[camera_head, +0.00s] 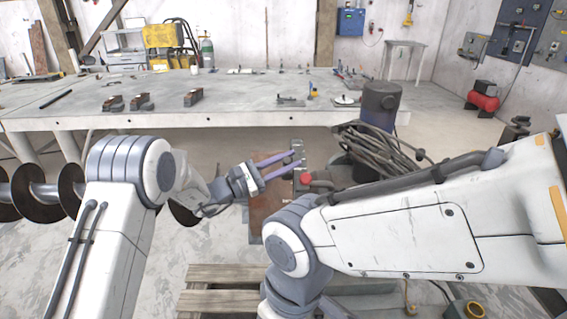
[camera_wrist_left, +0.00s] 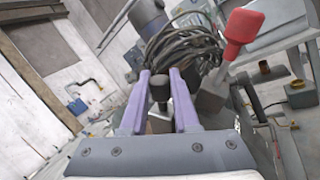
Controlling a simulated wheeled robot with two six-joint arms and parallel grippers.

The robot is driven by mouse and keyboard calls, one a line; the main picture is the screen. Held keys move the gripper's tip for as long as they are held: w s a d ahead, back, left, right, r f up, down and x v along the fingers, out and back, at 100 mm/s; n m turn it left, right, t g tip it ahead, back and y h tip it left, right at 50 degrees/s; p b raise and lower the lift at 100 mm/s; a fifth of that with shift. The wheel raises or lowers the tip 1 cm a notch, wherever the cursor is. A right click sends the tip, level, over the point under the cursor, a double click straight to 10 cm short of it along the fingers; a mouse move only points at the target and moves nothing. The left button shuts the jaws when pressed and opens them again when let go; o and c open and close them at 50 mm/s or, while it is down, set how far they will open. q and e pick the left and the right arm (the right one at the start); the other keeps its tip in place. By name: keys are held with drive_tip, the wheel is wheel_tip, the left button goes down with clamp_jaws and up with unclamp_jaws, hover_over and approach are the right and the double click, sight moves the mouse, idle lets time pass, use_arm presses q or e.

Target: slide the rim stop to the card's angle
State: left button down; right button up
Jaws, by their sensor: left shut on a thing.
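My left gripper (camera_head: 298,160) reaches in from the left, its purple fingers at a small grey metal fixture (camera_head: 296,146). In the left wrist view the fingers (camera_wrist_left: 160,76) stand on both sides of a dark knob (camera_wrist_left: 159,90) and are shut on it. I cannot tell for sure that this knob belongs to the rim stop. A red knob (camera_head: 305,178) sits just below the fingertips; a red handle (camera_wrist_left: 243,25) shows at the upper right of the wrist view. No card or angle marks can be read. My right gripper is out of view.
A brown plate (camera_head: 268,197) lies below the fixture. A coil of dark cable (camera_head: 378,150) and a dark drum (camera_head: 380,103) stand close behind to the right. A long workbench (camera_head: 160,121) crosses the back. A wooden pallet (camera_head: 220,272) is in front.

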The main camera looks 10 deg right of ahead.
use_arm(q)
drive_tip(key=c, duration=0.7)
unclamp_jaws()
drive_tip(key=shift+o, duration=0.2)
drive_tip(key=b+v, duration=0.3)
drive_tip(key=v, duration=0.7)
drive_tip(key=shift+a, duration=0.25)
